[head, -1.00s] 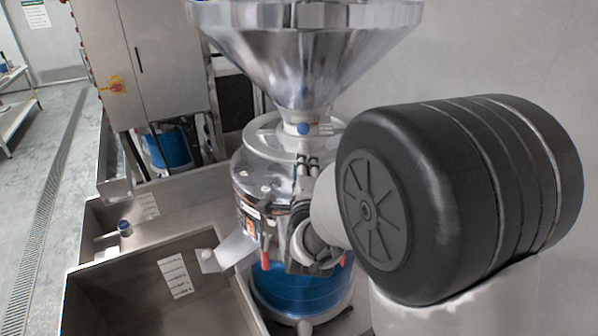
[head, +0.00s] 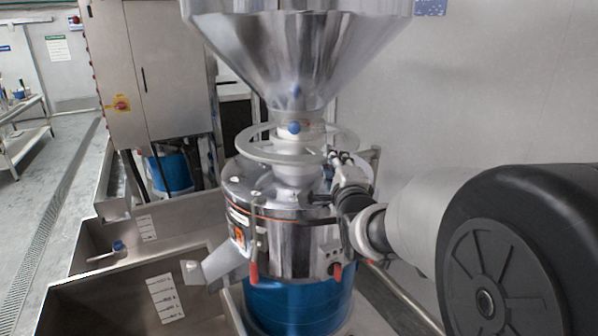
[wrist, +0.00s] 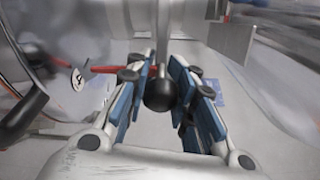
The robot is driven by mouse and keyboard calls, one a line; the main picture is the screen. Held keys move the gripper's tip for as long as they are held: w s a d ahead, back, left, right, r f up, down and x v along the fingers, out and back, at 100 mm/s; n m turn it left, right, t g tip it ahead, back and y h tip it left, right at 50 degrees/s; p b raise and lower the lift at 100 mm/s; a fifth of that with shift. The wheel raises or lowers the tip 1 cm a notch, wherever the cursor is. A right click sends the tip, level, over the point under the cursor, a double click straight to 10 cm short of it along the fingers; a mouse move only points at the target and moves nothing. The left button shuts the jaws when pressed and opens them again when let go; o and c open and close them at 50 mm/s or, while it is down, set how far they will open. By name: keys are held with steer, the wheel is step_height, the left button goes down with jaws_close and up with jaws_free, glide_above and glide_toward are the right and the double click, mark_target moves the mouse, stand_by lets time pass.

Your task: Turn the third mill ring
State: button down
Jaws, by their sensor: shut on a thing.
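A pale grey ring (head: 262,156) circles the neck of the steel mill (head: 285,215), just below its large hopper (head: 300,45). My gripper (head: 340,163) is at the right side of the mill, beside the ring's right edge. In the wrist view my gripper (wrist: 160,95) has its blue-padded fingers on both sides of a black ball knob (wrist: 160,94) on a thin rod, and it is shut on this knob. How the knob joins the ring is hidden in the head view. I cannot tell which ring counts as third.
Red-tipped handles (head: 254,272) hang on the mill above its blue base (head: 300,305). A spout (head: 215,265) leads left to steel basins (head: 115,285). A cabinet (head: 150,70) stands behind left. A small numbered tag (wrist: 77,79) is left of the knob.

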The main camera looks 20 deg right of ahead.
steer(key=shift+d+r, duration=0.15)
steer(key=shift+d, duration=0.1)
steer(key=c, duration=1.7)
jaws_free()
steer(key=o, duration=0.4)
steer(key=v, duration=1.2)
